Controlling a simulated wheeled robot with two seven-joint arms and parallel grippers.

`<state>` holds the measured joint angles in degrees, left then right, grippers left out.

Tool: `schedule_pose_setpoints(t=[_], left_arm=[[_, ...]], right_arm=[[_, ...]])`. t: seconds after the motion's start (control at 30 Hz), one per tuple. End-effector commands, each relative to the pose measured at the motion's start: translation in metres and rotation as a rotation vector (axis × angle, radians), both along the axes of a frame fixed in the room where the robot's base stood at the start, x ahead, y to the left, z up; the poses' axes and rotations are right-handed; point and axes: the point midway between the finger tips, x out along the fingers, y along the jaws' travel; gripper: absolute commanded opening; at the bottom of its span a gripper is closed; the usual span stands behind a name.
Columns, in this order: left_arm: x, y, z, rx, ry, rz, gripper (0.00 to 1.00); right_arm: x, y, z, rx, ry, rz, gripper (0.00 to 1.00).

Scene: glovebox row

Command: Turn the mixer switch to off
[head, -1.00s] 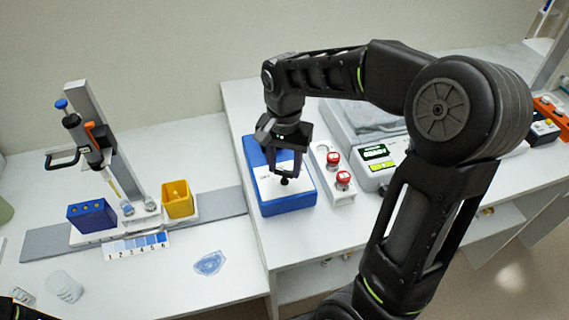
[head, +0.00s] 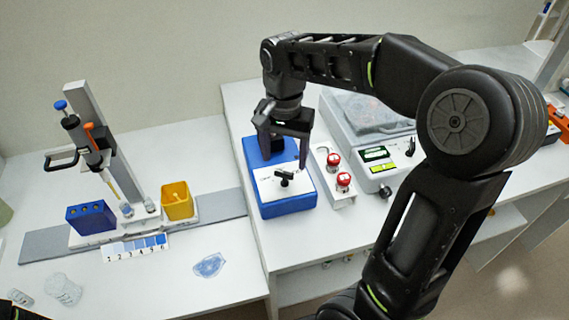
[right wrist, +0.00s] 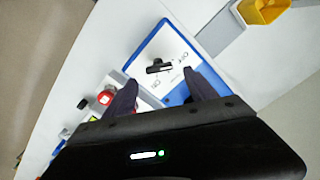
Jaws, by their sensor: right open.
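The mixer is a blue box (head: 288,207) with a white top plate, and it also shows in the right wrist view (right wrist: 196,72). Its switch is a black bar-shaped knob (head: 284,177) on the plate. In the right wrist view the knob (right wrist: 160,67) lies crosswise, one end towards a small label that seems to read OFF; I cannot tell which end is the pointer. My right gripper (head: 284,162) is open and empty above the box, behind and clear of the knob. Its two fingers (right wrist: 160,78) show spread apart in the wrist view.
Two red buttons (head: 338,169) on a grey panel stand just right of the mixer. At left are a stand, a blue rack (head: 90,217) and a yellow container (head: 178,201). The bench in front is mostly clear.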

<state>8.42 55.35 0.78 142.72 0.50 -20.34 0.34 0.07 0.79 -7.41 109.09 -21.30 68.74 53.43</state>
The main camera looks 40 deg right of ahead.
Motion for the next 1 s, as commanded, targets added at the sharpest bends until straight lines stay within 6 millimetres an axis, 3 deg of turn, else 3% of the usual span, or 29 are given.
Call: schedule_pose_setpoints(t=[0.13, 0.3, 1.0], left_arm=[[0.0, 0.0, -0.003, -0.001, -0.001, -0.001, 0.33], [0.001, 0.0, -0.004, -0.002, -0.002, -0.001, 0.33], [0.0, 0.0, -0.004, -0.001, -0.001, -0.001, 0.33]], right_arm=[[0.001, 0.0, 0.024, 0.0, -0.002, 0.0, 0.65], [0.0, 0.0, 0.038, 0.001, -0.001, 0.001, 0.65], [0.0, 0.0, 0.038, 0.0, 0.001, 0.001, 0.65]])
